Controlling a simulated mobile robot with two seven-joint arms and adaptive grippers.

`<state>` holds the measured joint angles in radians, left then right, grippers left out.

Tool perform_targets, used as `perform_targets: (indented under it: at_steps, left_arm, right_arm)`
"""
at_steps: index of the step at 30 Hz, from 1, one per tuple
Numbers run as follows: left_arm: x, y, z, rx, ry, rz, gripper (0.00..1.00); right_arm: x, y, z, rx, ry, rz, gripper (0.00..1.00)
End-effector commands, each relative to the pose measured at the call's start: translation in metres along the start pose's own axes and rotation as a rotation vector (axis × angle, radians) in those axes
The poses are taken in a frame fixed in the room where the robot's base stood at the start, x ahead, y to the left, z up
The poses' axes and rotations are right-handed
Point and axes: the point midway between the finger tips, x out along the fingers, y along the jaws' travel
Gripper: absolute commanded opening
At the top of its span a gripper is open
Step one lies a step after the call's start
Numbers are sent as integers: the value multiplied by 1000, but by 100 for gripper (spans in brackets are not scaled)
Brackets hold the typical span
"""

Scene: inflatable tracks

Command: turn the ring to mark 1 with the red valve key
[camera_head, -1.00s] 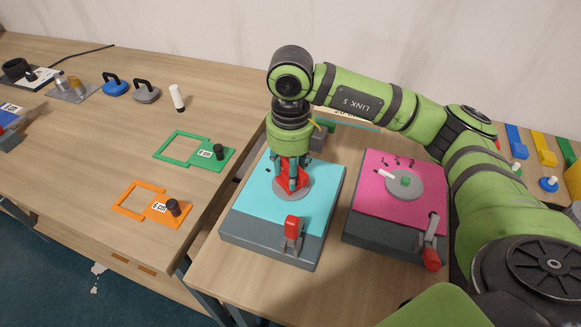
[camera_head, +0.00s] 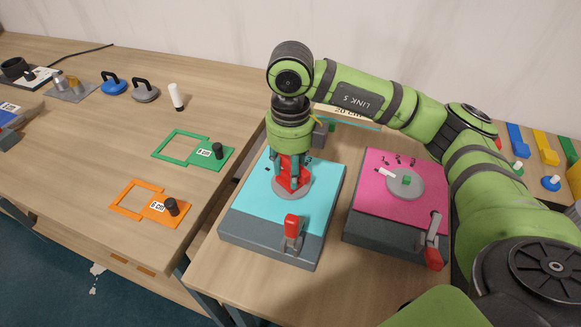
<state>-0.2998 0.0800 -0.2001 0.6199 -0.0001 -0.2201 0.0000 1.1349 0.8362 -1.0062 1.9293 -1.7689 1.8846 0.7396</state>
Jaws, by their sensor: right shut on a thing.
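The red valve key (camera_head: 291,180) stands on the grey ring (camera_head: 293,193) of the cyan-topped box (camera_head: 254,209). My right gripper (camera_head: 289,177) points straight down and is shut on the key; its fingers hide part of the key and the ring's centre. Small dark marks show on the cyan top around the ring, partly hidden by the gripper and too small to read surely. A red-handled lever (camera_head: 292,229) sits at the front of this box. My left gripper is not in view.
A pink-topped box (camera_head: 375,206) with a grey disc (camera_head: 404,183) and red-handled lever (camera_head: 433,254) stands to the right. On the left table lie green (camera_head: 203,163) and orange (camera_head: 135,208) frames, a white cylinder (camera_head: 176,97), and blue (camera_head: 113,86) and grey (camera_head: 144,91) handled weights.

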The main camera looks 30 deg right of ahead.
Motion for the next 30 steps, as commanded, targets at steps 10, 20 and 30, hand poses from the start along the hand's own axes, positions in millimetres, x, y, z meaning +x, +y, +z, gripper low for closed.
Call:
perform_targets:
  at_steps: [10,20,30]
  left_arm:
    - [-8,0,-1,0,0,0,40]
    - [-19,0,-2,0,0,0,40]
    - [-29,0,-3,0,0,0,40]
  right_arm:
    - [-13,0,0,-6,1,0,0]
    - [-30,0,0,-5,-2,1,0]
    - [-47,0,1,-4,-4,1,0]
